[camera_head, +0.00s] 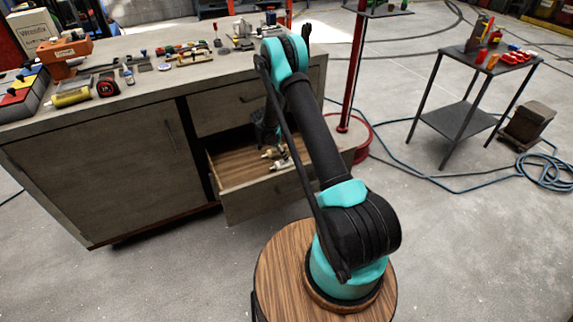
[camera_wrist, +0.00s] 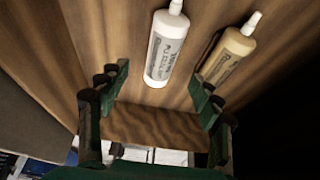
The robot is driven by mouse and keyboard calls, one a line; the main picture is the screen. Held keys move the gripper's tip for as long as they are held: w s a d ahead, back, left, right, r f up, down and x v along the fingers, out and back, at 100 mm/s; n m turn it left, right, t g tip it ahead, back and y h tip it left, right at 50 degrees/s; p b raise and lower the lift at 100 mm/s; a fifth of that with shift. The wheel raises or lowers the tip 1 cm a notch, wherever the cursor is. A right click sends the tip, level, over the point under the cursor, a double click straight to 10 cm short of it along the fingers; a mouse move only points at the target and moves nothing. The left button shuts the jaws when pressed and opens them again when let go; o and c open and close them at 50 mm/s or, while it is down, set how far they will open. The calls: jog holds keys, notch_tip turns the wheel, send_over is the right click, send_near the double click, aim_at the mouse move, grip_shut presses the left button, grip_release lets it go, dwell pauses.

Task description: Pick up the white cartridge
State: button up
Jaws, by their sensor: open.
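The white cartridge (camera_wrist: 166,47) lies in the wooden drawer, its nozzle toward the top of the wrist view. A tan cartridge (camera_wrist: 230,56) lies to its right, apart from it. My gripper (camera_wrist: 160,90) is open in the wrist view, with its fingers on either side of the picture and nothing between them but the drawer's wooden edge behind. The white cartridge shows beyond the fingertips, nearer the left finger. In the head view the open drawer (camera_head: 236,205) holds small pale items, and my gripper is mostly hidden there behind my arm.
The cabinet (camera_head: 95,165) has a cluttered top with tools, a tape measure (camera_head: 107,84) and an orange tool (camera_head: 65,52). A red post (camera_head: 354,70) stands right of the drawer. A small metal table (camera_head: 470,65) stands farther right. Hoses cross the floor.

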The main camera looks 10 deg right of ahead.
jog(key=shift+a+x, duration=0.15)
jog(key=shift+x, duration=1.65)
jog(key=shift+a+x, duration=0.2)
jog(key=shift+x, duration=1.6)
jog(key=shift+f, duration=0.1)
jog(key=c, duration=1.4)
jog(key=shift+c, duration=0.2)
notch_tip(320, 180, up, 25)
jog(key=shift+f, duration=0.25)
